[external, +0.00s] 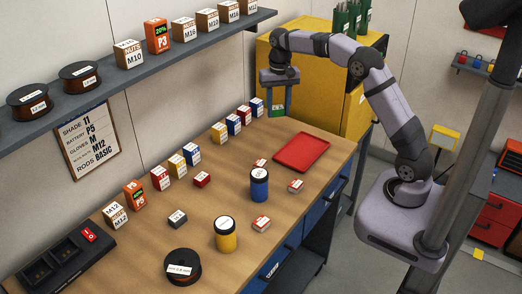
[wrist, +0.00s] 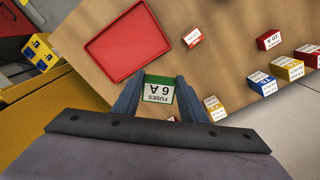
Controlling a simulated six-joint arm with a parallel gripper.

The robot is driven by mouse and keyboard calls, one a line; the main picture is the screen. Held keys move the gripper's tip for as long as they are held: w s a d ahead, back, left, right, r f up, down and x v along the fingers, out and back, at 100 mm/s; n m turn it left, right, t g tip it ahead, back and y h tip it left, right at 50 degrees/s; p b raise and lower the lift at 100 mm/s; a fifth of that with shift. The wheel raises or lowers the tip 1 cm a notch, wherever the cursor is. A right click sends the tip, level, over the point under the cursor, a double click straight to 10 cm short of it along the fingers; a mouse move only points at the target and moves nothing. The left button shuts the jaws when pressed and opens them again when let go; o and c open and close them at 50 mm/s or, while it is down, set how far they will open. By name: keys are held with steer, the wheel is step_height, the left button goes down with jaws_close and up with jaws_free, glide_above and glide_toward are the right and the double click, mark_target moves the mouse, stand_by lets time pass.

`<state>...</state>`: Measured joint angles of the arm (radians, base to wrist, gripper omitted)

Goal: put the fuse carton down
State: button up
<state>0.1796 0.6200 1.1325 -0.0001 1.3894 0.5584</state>
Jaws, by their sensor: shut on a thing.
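The fuse carton (wrist: 159,92) is green and white, lettered "FUSES 6 A", and sits between my two fingers in the wrist view. My gripper (wrist: 153,88) is shut on it. In the external view my gripper (external: 278,111) points down at the far end of the wooden bench (external: 215,215), with the carton mostly hidden between the fingers. It appears held above the bench top, apart from it. The height is hard to judge.
A red tray (external: 301,152) lies on the bench near my gripper; it also shows in the wrist view (wrist: 121,42). Blue, red and yellow boxes (external: 236,122) line the wall side. A blue canister (external: 259,185) and small red-and-white boxes (external: 296,185) stand nearer the front.

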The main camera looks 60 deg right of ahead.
steer(key=s+d+m, duration=0.4)
steer(key=s+d, duration=0.2)
steer(key=d, duration=0.2)
steer(key=m, duration=1.3)
glide_above(308, 152)
step_height(308, 152, down, 6)
steer(key=shift+w+r+m, duration=0.1)
steer(key=shift+m, duration=0.7)
steer(key=shift+f+p, duration=1.5)
steer(key=shift+f, duration=3.5)
steer(key=shift+f, duration=0.1)
